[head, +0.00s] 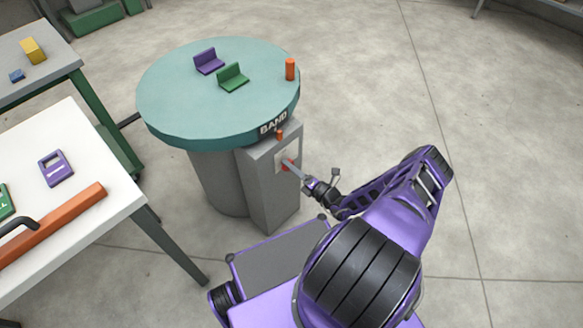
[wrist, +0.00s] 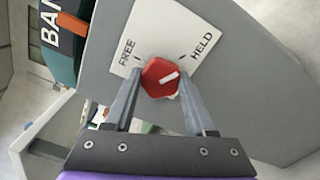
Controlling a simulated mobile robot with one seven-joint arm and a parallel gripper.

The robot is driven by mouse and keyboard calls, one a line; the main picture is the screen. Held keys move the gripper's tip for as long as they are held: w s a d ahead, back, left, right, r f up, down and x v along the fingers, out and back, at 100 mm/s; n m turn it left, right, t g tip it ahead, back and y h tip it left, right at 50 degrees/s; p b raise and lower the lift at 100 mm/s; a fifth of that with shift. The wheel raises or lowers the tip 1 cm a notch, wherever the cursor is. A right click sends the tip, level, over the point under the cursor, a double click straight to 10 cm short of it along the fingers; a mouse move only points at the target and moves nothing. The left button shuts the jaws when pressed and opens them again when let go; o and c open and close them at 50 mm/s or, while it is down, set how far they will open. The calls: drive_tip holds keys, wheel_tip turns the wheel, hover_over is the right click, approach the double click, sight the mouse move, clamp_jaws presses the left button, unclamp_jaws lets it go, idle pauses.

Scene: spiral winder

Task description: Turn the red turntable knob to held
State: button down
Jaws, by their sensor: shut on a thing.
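The red turntable knob (wrist: 160,78) is on a white plate (wrist: 150,40) marked FREE and HELD, on the face of a grey box. Its white pointer line points up and right in the wrist view, toward the HELD side. My gripper (wrist: 159,88) is shut on the knob, with one finger on each side of it.
A purple bracket (head: 208,61), a green bracket (head: 233,77) and an orange cylinder (head: 290,69) are on the turntable. A small orange peg (head: 279,134) stands on top of the grey box (head: 270,190). A white table (head: 95,150) is at left. The floor at right is clear.

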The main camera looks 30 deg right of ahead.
drive_tip(key=shift+c, duration=1.1)
unclamp_jaws()
drive_tip(key=v, duration=1.7)
drive_tip(key=shift+s+p, duration=0.25)
drive_tip(key=shift+p, duration=0.05)
